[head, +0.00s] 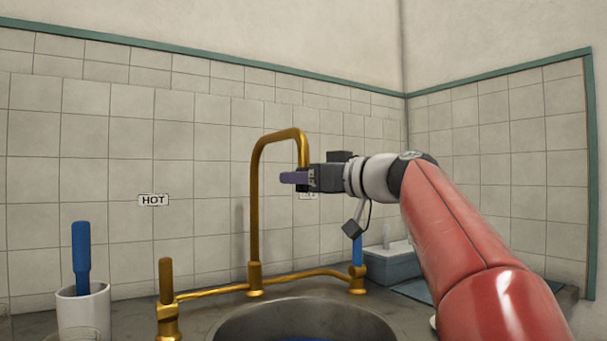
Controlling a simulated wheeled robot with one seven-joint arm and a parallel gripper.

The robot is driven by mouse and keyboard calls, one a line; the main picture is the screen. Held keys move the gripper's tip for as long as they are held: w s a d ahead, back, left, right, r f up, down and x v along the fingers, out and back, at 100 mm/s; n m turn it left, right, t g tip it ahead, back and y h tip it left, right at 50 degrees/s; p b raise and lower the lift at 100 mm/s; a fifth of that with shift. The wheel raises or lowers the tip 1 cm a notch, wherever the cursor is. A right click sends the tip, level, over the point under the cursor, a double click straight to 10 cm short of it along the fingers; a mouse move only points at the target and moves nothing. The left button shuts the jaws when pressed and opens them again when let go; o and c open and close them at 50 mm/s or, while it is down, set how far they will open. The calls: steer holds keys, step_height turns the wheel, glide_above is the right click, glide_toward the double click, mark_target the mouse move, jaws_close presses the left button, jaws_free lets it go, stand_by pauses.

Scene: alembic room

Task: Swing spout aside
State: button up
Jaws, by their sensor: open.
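The brass spout (256,200) rises from the middle of the tap behind the sink. It arches over to the right, and its downturned end is at my gripper. My gripper hides the lowest part of the spout's outlet. The left tap handle (166,281) is brass, and the right one (357,252) is blue.
The round sink (305,318) lies below the spout. A white cup (83,312) with a blue-handled tool (81,258) stands at the left. A grey-blue box (391,264) stands at the right behind my arm. The tiled wall (195,190) carries a HOT label (153,200).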

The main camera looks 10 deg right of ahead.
jaws_close()
stand_by(0.3)
